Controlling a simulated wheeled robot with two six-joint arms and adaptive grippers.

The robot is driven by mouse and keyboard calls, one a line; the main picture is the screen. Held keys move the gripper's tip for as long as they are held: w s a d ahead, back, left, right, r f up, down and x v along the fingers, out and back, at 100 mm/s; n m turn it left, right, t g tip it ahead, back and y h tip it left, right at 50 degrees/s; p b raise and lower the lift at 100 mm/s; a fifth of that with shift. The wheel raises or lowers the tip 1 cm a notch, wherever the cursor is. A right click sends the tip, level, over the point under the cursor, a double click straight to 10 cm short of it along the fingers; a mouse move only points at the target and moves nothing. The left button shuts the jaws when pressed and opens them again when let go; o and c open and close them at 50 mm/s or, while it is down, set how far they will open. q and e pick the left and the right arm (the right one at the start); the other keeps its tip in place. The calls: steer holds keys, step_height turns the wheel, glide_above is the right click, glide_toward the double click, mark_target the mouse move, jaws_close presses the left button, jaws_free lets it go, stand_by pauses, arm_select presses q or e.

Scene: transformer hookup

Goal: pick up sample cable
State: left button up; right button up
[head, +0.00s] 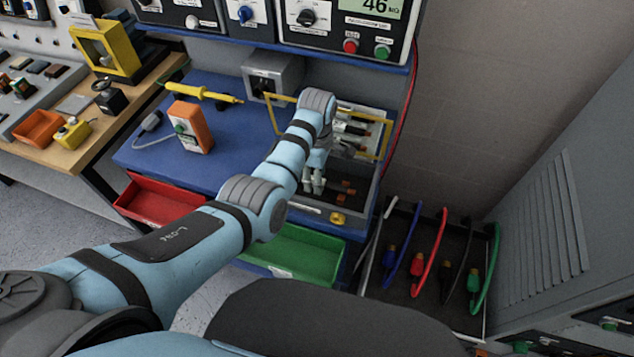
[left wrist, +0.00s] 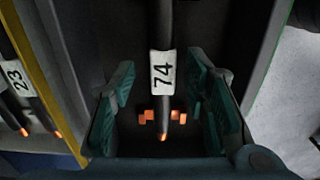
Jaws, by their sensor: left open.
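A dark sample cable (left wrist: 163,45) with a white tag reading 74 and an orange tip runs down the middle of the left wrist view. My left gripper (left wrist: 162,108) is open, with one teal finger on each side of this cable. Its orange end lies between the fingers, beside small orange pieces; I see no clear contact. In the head view my left gripper (head: 314,184) reaches down into a grey open box (head: 305,209) on the blue bench. A second cable with a tag reading 23 (left wrist: 15,78) lies at the left of the wrist view. My right gripper is not in view.
A yellow frame (head: 386,138) stands around the box's back part. An orange handheld meter (head: 190,128) and a yellow probe (head: 205,94) are on the bench left of it. A dark rack (head: 400,294) with coloured leads stands at the right. Red and green bins sit below.

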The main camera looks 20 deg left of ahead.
arm_select(q)
steer(key=shift+f, duration=0.25)
steer(key=shift+s+r, duration=0.15)
steer(key=shift+s, duration=0.05)
steer(key=shift+c, duration=0.6)
jaws_close()
